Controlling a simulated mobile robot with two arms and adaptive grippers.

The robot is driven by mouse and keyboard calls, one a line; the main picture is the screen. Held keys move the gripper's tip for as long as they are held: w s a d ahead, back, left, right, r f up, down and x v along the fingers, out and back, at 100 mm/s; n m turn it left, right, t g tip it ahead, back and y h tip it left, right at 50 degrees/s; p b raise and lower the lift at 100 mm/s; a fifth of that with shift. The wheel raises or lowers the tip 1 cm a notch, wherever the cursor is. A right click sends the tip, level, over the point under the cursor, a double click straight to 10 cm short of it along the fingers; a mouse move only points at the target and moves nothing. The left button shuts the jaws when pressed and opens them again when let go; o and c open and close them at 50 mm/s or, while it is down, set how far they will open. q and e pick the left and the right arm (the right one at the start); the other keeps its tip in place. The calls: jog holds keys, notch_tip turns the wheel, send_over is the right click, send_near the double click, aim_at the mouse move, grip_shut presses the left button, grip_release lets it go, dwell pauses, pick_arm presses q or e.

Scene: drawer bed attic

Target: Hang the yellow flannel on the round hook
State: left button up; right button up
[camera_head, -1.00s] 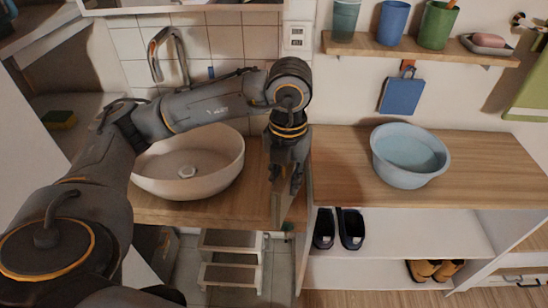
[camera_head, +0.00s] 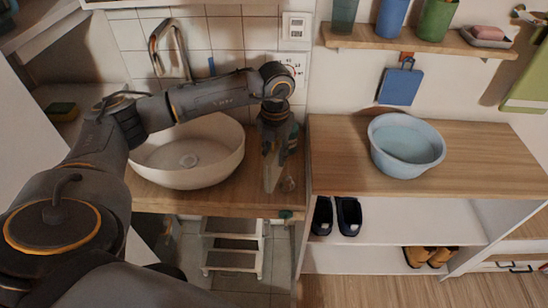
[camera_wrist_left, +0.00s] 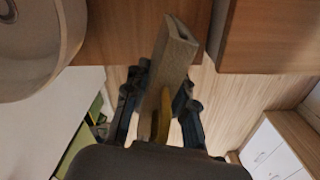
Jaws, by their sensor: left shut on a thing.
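My left gripper (camera_head: 272,160) points down over the counter, just right of the sink. In the left wrist view its fingers (camera_wrist_left: 158,110) are closed around a flat, folded-looking beige piece (camera_wrist_left: 174,58) with a yellow strip between the fingers. It appears to be the flannel, though its colour is mostly dull beige here. A small hook-like fitting (camera_head: 520,11) is on the wall at the upper right, cut by the frame; I cannot tell whether it is the round hook. My right gripper is not in view.
A round basin (camera_head: 190,155) is left of the gripper. A blue bowl (camera_head: 405,145) stands on the wooden bench (camera_head: 340,165). Above are a shelf (camera_head: 375,43) with cups and a hanging blue board (camera_head: 400,87).

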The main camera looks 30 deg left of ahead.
pick_arm(q)
jog(key=shift+w+a+f, duration=0.35)
jog(key=shift+w+f, duration=0.05)
jog(key=shift+f, duration=0.25)
jog(key=f, duration=0.2)
jog(key=f+p, duration=0.1)
jog(key=shift+w+a+f, duration=0.35)
jog(key=shift+f, duration=0.05)
jog(key=shift+f, duration=0.15)
jog(key=shift+f, duration=0.15)
jog(key=o, duration=0.8)
